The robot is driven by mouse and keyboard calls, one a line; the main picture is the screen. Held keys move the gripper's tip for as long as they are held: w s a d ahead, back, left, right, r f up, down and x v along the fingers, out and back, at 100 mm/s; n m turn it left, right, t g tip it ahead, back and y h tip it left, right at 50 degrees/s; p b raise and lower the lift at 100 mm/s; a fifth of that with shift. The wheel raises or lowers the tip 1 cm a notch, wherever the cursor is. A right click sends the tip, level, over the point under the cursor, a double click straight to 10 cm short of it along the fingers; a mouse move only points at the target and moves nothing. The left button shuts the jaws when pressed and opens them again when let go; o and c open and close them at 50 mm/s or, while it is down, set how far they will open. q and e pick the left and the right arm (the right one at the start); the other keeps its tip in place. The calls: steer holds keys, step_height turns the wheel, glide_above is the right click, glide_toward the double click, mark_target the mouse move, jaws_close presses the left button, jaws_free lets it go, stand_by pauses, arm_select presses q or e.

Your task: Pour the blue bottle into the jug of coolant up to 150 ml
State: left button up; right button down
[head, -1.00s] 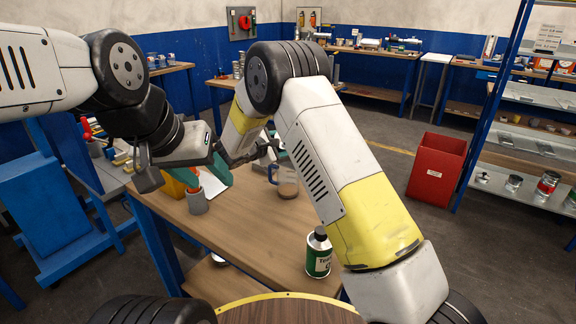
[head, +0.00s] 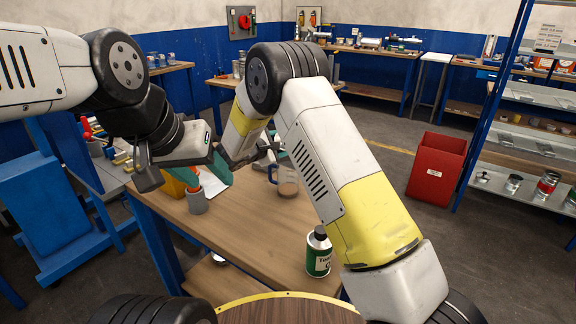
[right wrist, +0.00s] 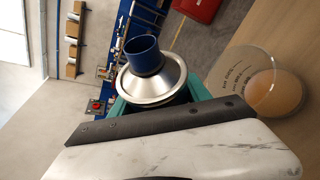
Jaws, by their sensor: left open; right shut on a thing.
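The clear jug (head: 287,181) stands on the wooden table with brownish liquid in its lower part. In the right wrist view the jug (right wrist: 262,82) is at the right, with markings on its wall too small to read. My right gripper (right wrist: 165,100) is shut on the blue bottle (right wrist: 143,54), whose blue neck and silver shoulder show. The bottle is apart from the jug in that view; its lower body is hidden. My left gripper (head: 185,176) is open and empty, over the table's left part.
A grey cup (head: 196,201) with an orange-handled item stands below my left gripper. A green labelled can (head: 319,252) stands near the table's front right. The tabletop (head: 250,230) between them is clear. A red bin (head: 436,167) stands on the floor at right.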

steer(key=shift+w+a+f+m+t+p, duration=0.2)
steer(key=shift+w+f+m+t+p, duration=0.15)
steer(key=shift+m, duration=0.45)
stand_by(1.7)
steer(key=shift+a+r+m+t+p, duration=0.1)
steer(key=shift+r+m+t+p, duration=0.35)
steer(key=shift+r+m, duration=0.25)
stand_by(2.3)
steer(key=shift+w+a+f+m, duration=0.1)
steer(key=shift+w+m, duration=0.05)
steer(key=shift+m, duration=0.35)
stand_by(2.0)
